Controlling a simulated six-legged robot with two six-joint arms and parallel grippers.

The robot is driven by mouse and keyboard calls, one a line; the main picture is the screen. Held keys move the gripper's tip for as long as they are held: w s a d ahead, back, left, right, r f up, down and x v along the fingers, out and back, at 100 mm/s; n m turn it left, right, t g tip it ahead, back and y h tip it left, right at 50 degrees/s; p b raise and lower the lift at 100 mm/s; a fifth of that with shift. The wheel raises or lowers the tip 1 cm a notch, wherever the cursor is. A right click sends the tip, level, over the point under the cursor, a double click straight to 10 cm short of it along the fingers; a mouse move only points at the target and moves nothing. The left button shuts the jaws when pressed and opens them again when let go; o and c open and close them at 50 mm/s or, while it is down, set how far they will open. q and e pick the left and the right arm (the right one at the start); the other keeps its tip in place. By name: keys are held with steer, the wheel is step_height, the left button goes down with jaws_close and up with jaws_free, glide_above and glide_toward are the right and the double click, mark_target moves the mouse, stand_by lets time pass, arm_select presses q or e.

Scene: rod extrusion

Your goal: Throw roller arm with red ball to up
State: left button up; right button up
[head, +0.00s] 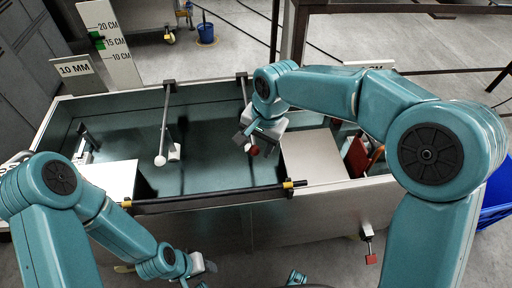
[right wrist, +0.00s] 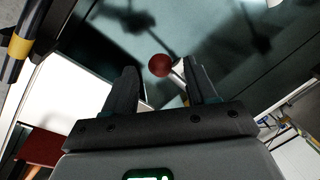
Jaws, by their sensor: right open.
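The roller arm with the red ball (head: 254,150) is at the middle right of the machine's open bay in the head view. The red ball (right wrist: 160,65) shows near the top middle of the right wrist view, just beyond and between the fingertips. My right gripper (head: 256,138) is open and hangs right over the ball; it also shows in the right wrist view (right wrist: 163,80). Most of this roller arm is hidden behind the gripper. A second roller arm with a white ball (head: 160,160) hangs to the left. My left gripper (head: 205,268) is low at the bottom, its fingers unclear.
A black bar with yellow ends (head: 215,196) runs along the front edge of the machine (head: 225,228). A pale block (head: 313,158) lies right of the gripper. A red-ended handle (head: 369,248) sticks out in front. Height markers (head: 108,42) stand at the back left.

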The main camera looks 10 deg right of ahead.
steer(key=shift+w+a+f, duration=0.1)
steer(key=shift+w+f, duration=0.05)
steer(key=shift+f, duration=0.7)
jaws_close()
steer(key=w+r+p, duration=0.3)
steer(key=r+p, duration=0.6)
steer(key=p, duration=0.2)
steer(key=w+r+g+p, duration=0.1)
steer(key=w+r+p, duration=0.2)
steer(key=r+p, duration=0.6)
steer(key=shift+w+p, duration=0.4)
steer(key=shift+p, duration=0.5)
